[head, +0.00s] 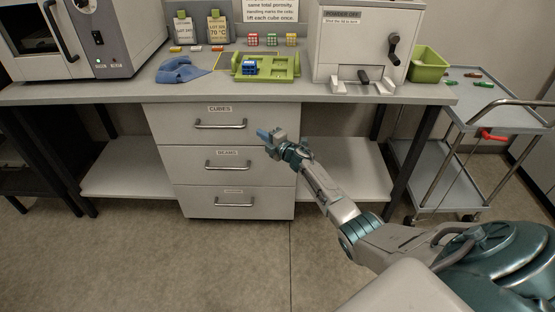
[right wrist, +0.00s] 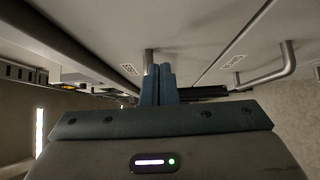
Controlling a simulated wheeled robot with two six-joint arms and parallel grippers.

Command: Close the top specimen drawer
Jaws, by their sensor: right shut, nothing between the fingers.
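The top specimen drawer (head: 180,128), labelled CUBES, is in the pale drawer unit under the bench. Its front looks level with the fronts below, with no clear gap in the head view. Its bar handle (head: 220,125) is left of my right gripper (head: 264,134). That gripper is shut and empty, its blue fingertips in front of the right part of the top drawer, near its lower edge. I cannot tell whether they touch it. In the right wrist view the shut fingers (right wrist: 158,85) stand close together before drawer fronts with handles. My left gripper is not in view.
The middle drawer (head: 180,165), labelled BEAMS, and a bottom drawer (head: 200,205) lie below. The bench top (head: 120,92) overhangs the drawers. A green tray (head: 285,70) with a blue block stands on it. A cart (head: 490,115) is at the right. Floor in front is clear.

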